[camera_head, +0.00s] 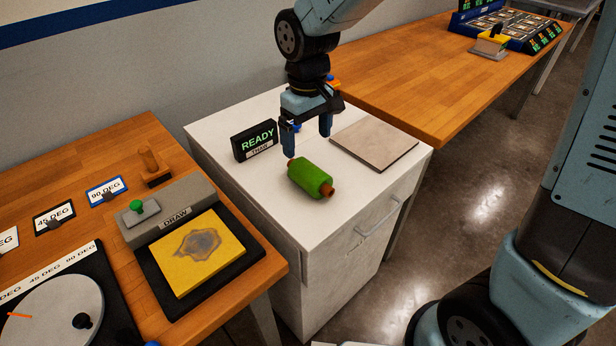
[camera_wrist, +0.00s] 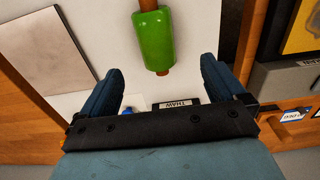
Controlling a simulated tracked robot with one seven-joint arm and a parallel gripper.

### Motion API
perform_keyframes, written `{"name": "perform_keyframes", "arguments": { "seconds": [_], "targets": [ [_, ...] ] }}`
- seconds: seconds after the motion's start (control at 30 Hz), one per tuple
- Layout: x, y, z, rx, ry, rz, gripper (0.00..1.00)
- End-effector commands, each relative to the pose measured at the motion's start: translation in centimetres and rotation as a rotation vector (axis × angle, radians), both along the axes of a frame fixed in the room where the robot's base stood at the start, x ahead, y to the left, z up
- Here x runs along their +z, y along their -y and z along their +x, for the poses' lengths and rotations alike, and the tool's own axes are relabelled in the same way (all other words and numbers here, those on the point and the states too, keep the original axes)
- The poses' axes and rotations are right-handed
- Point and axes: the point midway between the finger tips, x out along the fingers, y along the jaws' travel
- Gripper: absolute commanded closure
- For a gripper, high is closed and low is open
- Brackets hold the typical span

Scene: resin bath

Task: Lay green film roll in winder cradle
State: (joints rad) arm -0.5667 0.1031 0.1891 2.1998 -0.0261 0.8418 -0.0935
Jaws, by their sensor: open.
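The green film roll (camera_head: 310,178) lies on its side on top of the white cabinet, with brown core ends sticking out at both ends. In the wrist view the green roll (camera_wrist: 153,40) lies ahead of my fingertips, within the width between them. My gripper (camera_head: 307,143) is open and empty, pointing down above the cabinet just behind the roll. Its two blue fingers also show in the wrist view (camera_wrist: 163,78), apart from the roll. I cannot make out a winder cradle in either view.
A READY sign (camera_head: 256,141) stands left of my gripper. A flat beige board (camera_head: 374,144) lies to the right on the white cabinet (camera_head: 245,195). A wooden bench on the left holds the DRAW station (camera_head: 168,215) with a yellow pad. Another wooden bench (camera_head: 425,80) runs behind right.

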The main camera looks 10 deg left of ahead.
Motion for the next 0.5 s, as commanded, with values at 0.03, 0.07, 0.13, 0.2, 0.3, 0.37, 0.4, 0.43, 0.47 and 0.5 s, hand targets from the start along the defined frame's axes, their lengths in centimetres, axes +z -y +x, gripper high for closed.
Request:
{"name": "perform_keyframes", "arguments": {
  "seconds": [0.03,0.07,0.13,0.2,0.3,0.37,0.4,0.43,0.47,0.5],
  "targets": [
    [-1.0,0.0,0.0,0.001,-0.003,-0.002,0.03],
    [-1.6,0.0,0.0,0.001,-0.003,-0.002,0.03],
    [-2.8,0.0,0.0,0.001,-0.003,-0.002,0.03],
    [-3.9,0.1,0.0,0.0,-0.003,-0.002,0.03],
    [-5.0,0.1,0.0,-0.001,-0.002,-0.001,0.03],
    [-5.5,0.1,0.1,-0.002,-0.001,0.0,0.03],
    [-5.7,0.1,0.1,-0.002,-0.001,0.0,0.03],
    [-5.8,0.1,0.1,-0.002,-0.001,-0.001,0.03],
    [-5.9,0.1,0.1,-0.002,0.0,0.0,0.03],
    [-6.1,0.1,0.1,-0.002,0.0,0.0,0.03]
  ]
}}
